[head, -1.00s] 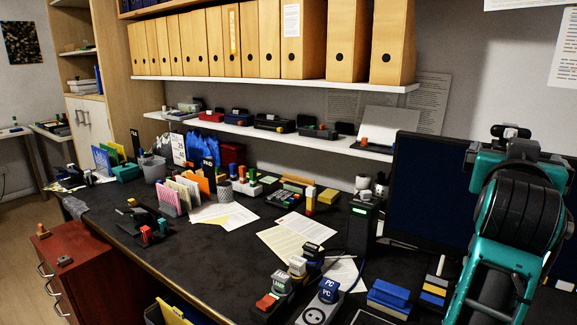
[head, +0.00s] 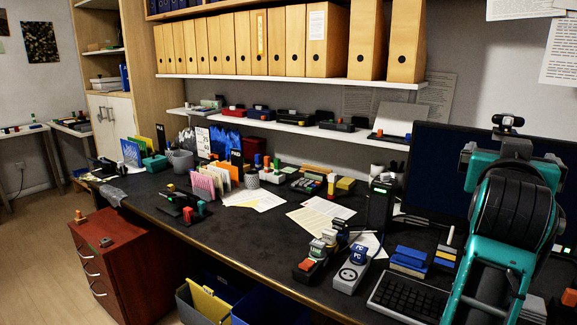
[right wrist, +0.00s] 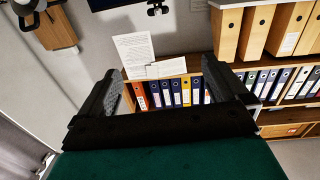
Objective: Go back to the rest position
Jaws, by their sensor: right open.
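My right gripper (right wrist: 162,68) shows in the right wrist view with its two dark fingers spread wide and nothing between them. Beyond the fingers, at a distance, are a row of mostly blue binders (right wrist: 170,94) and papers on the wall (right wrist: 140,50). In the head view my teal and black right arm (head: 515,215) rises at the right edge, in front of the dark monitor (head: 440,165). My left gripper and left arm are in neither view.
The dark desk (head: 265,230) holds stamps, papers, a keyboard (head: 410,297) and blue boxes (head: 410,257). Tan binders (head: 325,42) stand on the shelf above. A red drawer cabinet (head: 135,265) stands at the lower left. Floor (head: 40,240) is open farther left.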

